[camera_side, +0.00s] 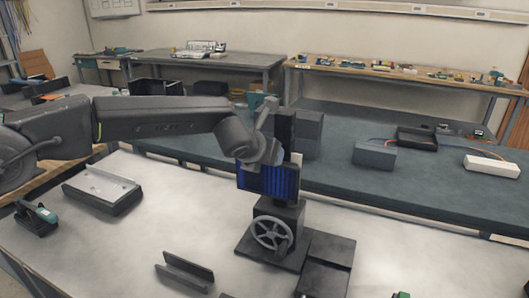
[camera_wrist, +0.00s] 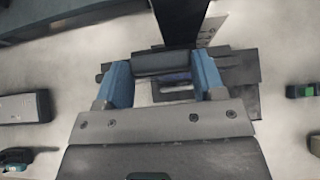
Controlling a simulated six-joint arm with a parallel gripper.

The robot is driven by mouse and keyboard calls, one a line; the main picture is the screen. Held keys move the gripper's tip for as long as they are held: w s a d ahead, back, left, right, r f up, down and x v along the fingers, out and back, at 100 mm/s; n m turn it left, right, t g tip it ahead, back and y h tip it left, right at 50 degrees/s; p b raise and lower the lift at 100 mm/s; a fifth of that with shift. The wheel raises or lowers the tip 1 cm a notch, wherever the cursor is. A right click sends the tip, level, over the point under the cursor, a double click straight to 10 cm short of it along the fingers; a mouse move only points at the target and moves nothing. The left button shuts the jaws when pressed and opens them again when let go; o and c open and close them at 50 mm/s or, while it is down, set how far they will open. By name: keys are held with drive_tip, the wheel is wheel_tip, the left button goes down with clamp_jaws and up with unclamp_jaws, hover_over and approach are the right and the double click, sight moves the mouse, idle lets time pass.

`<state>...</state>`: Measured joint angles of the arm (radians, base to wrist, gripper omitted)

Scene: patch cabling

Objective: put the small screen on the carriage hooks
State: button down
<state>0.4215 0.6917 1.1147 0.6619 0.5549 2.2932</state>
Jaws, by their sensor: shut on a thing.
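The small screen (camera_side: 268,183) is a dark panel with a blue striped face, held upright in the side view. My gripper (camera_side: 264,160) is above it and shut on its top part. In the wrist view, the two blue fingers of my gripper (camera_wrist: 163,66) close on the ends of a dark rounded bar, the upper edge of the screen (camera_wrist: 165,64). The black carriage column (camera_side: 285,124) stands directly behind the screen, on a stand with a grey handwheel (camera_side: 271,233). The hooks are hidden, and I cannot tell whether the screen touches them.
A grey tray (camera_side: 103,187) and a teal-and-black tool (camera_side: 37,216) lie at the left of the light table. A dark angled bracket (camera_side: 184,271) lies in front. A dark flat box (camera_side: 326,262) is right of the handwheel. Free table lies left of the stand.

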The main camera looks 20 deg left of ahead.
drive_tip(key=shift+r, duration=0.1)
drive_tip(key=c, duration=0.5)
unclamp_jaws()
drive_tip(key=shift+c, duration=0.2)
drive_tip(key=o, duration=0.4)
drive_tip(key=v, duration=1.3)
drive_tip(key=shift+s+r, duration=0.2)
drive_tip(key=shift+s, duration=0.15)
